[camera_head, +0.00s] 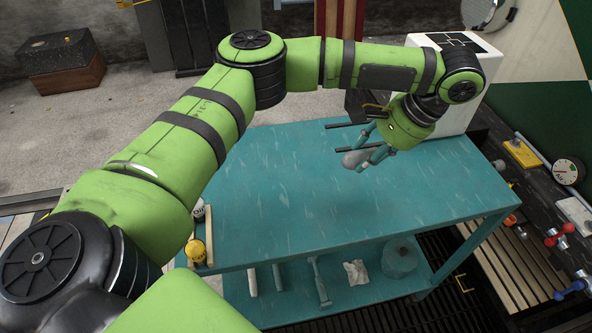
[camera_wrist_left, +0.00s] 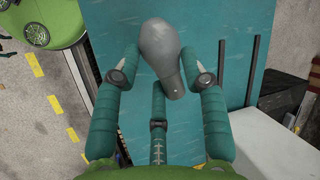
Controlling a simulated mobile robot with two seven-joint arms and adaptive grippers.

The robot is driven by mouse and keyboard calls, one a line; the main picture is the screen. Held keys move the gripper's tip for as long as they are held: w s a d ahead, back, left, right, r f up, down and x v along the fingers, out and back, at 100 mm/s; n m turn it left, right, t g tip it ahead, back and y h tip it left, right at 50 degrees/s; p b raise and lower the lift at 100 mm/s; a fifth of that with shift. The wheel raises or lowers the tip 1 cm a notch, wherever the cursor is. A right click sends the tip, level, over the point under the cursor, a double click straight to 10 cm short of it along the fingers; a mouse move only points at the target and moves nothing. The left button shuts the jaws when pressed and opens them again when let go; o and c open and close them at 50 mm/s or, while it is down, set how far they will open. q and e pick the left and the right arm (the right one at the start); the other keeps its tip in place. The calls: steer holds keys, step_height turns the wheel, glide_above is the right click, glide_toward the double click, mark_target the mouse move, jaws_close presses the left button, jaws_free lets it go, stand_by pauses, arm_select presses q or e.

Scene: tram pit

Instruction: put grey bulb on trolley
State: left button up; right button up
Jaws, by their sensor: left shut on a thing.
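The grey bulb (camera_head: 355,159) is held in my left gripper (camera_head: 372,152) over the right half of the teal trolley (camera_head: 290,190). In the left wrist view the bulb (camera_wrist_left: 160,52) lies between the teal fingers (camera_wrist_left: 160,80), its round end pointing away from the palm and its narrow end tilted toward the right finger. The trolley top (camera_wrist_left: 215,20) shows behind it. I cannot tell exactly how high the bulb is above the top. My right gripper is not in view.
Yellow and white cans (camera_head: 196,250) stand in a wooden holder at the trolley's left end. Two dark bars (camera_head: 345,124) show near the back edge. A white box (camera_head: 455,90) stands behind right. The lower shelf holds a hammer (camera_head: 318,280). The trolley's middle top is clear.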

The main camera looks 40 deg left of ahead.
arm_select(q)
steer(key=w+f+m+b, duration=0.2)
steer(key=w+f+b, duration=0.1)
steer(key=w, duration=0.1)
steer(key=s+a+f, duration=0.2)
steer(key=s, duration=0.1)
steer(key=s+a+f+p, duration=0.1)
steer(key=s+a+f, duration=0.1)
steer(key=s, duration=0.1)
steer(key=s+a+f+p, duration=0.1)
steer(key=s+a, duration=0.2)
steer(key=shift+s+f, duration=0.15)
steer(key=shift+f, duration=0.25)
steer(key=shift+s+f, duration=0.15)
steer(key=shift+f, duration=0.05)
steer(key=shift+f+p, duration=0.3)
steer(key=shift+f, duration=1.65)
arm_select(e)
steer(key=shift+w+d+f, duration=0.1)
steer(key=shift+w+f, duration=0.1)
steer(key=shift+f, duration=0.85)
arm_select(q)
steer(key=shift+f, duration=0.15)
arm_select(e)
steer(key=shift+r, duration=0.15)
